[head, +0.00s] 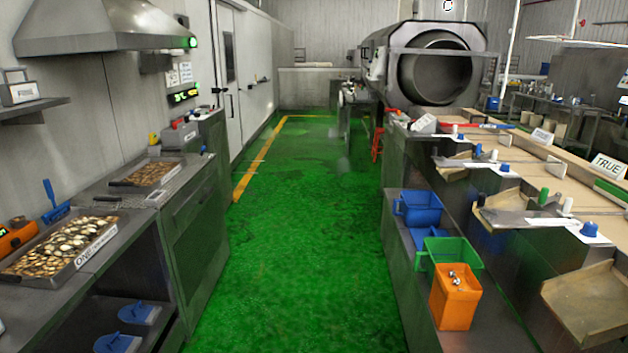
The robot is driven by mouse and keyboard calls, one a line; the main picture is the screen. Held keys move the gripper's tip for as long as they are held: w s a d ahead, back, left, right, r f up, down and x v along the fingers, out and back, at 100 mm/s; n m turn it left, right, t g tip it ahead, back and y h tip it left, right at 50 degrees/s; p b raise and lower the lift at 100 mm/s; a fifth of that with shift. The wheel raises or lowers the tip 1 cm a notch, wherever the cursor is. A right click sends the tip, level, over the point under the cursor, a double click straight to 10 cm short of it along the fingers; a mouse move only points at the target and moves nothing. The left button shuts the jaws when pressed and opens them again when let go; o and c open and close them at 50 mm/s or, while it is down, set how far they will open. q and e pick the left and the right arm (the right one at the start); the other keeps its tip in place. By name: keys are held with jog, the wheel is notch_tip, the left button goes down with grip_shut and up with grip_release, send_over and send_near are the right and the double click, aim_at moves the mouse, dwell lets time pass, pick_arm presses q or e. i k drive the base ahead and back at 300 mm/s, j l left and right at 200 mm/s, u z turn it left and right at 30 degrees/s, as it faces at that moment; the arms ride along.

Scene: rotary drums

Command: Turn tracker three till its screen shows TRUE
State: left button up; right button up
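No thing in the head view can be told for sure as tracker three. A white plate reading TRUE (607,166) stands on the right bench, near the right edge. Another white plate (542,136) stands farther back, its writing too small to read. Blue knobs (589,229) sit on white patches along the bench's near side; one more blue knob (504,167) is farther back. A small dark display (184,95) with lit yellow-green characters hangs on the left wall, too small to read. Neither of my grippers is in view.
A green floor aisle (290,230) runs clear between the benches. On the left bench is a tray marked ONE (70,265). Blue (418,208), green (455,247) and orange (455,298) bins stand beside the right bench. A large drum (440,75) is at the back.

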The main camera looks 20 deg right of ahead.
aim_at(590, 229)
jog(key=i+l+z, duration=0.1)
jog(key=i+z, duration=0.4)
jog(key=i, duration=0.25)
jog(key=i+j+z, duration=0.15)
jog(key=i+z, duration=0.35)
jog(key=i, duration=0.25)
